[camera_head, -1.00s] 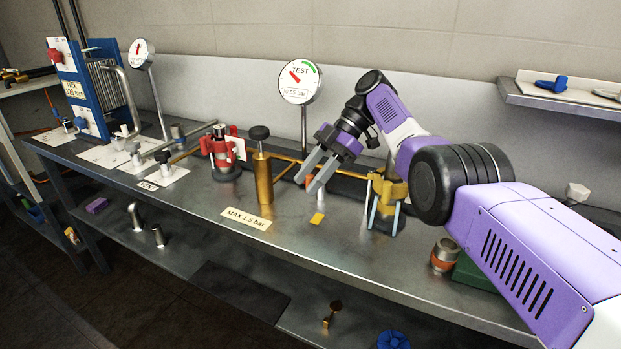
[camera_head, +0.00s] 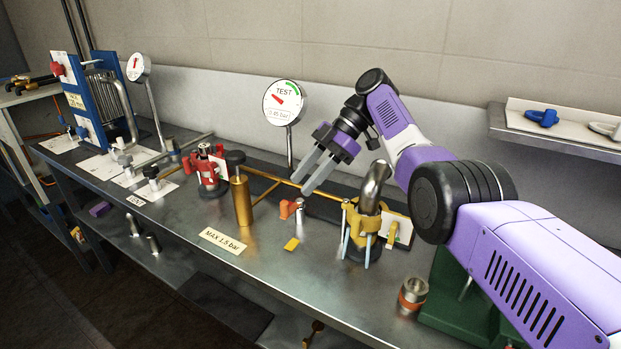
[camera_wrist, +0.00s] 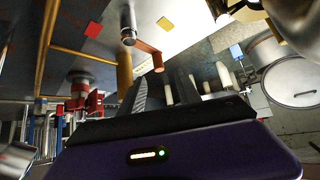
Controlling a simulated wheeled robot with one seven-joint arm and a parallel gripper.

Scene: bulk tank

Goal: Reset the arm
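My gripper (camera_head: 321,172) is raised above the bench, over the area of the orange-handled valve (camera_head: 291,208) and left of the yellow clamp fitting (camera_head: 362,222). Its two grey fingers are apart with nothing between them. In the wrist view the fingers (camera_wrist: 160,92) also show apart and empty, with the orange handle (camera_wrist: 157,58) beyond them. My arm is bent and reaches in from the right.
The steel bench (camera_head: 290,285) carries a brass cylinder (camera_head: 241,200), a red clamp fitting (camera_head: 208,175), a TEST gauge (camera_head: 284,102) and a loose metal fitting (camera_head: 412,294). A wall shelf (camera_head: 560,144) is at the right. The bench front is mostly clear.

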